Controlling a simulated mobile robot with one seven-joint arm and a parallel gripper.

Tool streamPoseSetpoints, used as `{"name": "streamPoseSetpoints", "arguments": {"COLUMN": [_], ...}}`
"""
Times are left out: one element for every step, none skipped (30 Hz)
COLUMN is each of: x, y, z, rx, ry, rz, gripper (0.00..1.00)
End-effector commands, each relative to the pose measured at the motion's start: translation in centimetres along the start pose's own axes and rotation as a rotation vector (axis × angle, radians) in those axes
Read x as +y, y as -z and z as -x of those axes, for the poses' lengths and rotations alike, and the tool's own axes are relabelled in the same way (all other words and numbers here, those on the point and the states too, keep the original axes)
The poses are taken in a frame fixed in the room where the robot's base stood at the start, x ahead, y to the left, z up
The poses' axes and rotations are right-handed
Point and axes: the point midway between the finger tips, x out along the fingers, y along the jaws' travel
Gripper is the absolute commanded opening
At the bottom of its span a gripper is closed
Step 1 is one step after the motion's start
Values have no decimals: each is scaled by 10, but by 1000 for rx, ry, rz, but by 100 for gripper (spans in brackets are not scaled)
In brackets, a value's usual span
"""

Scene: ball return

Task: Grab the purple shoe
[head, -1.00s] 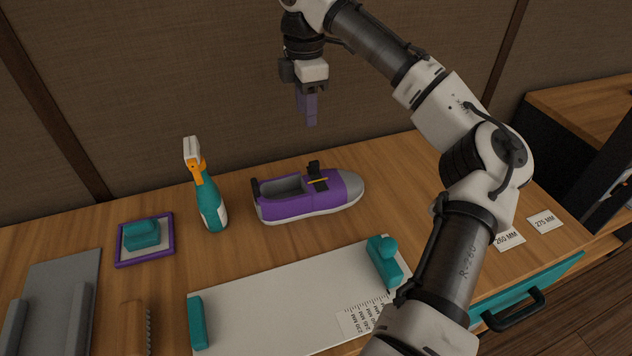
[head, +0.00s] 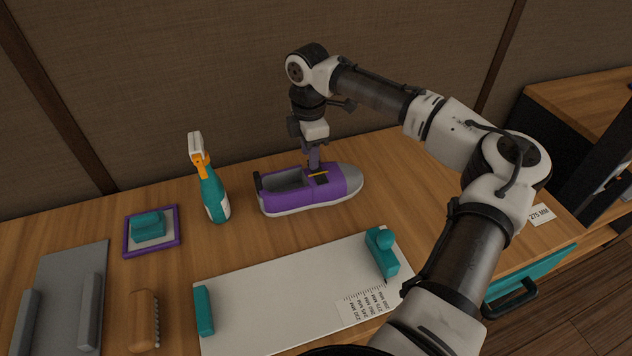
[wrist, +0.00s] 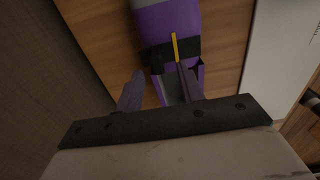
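The purple shoe (head: 300,196) stands upright on the wooden table, its grey toe to the right, with a black strap, a yellow strip and an open top. My gripper (head: 314,164) points down at its far side, by the strap. In the wrist view, the shoe (wrist: 168,24) lies ahead of my open gripper (wrist: 159,71). The left finger is over the table beside the shoe, and the right finger is over its opening. The shoe's side wall shows between them. I cannot tell whether either finger touches the shoe.
A teal spray bottle (head: 213,196) stands left of the shoe. A purple-rimmed tray (head: 133,250) with a teal block is farther left. A white measuring board (head: 280,295) with teal stops lies in front. A brown brush (head: 143,318) lies front left. The wall is close behind.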

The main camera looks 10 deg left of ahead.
Motion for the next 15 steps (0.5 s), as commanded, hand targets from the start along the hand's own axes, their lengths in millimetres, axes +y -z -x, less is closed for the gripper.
{"name": "streamPoseSetpoints", "arguments": {"x": [0,0,0,0,0,0,0,0,0,0,0,0,0,0,0], "y": [0,0,0,0,0,0,0,0,0,0,0,0,0,0,0], "z": [-1,-2,-2,-2,-2,-2,-2,-2,-2,-2,-2,-2,-2,-2,-2], "rx": [0,0,0,0,0,0,0,0,0,0,0,0,0,0,0], "ry": [0,-1,-1,-1,-1,-1,-1,-1,-1,-1,-1,-1,-1,-1,-1], "rz": [0,0,0,0,0,0,0,0,-1,-1,0,-1,-1,-1,-1], "gripper": [38,38,38,38,38,38,37,33,28,24,20,15,11,7,2]}}
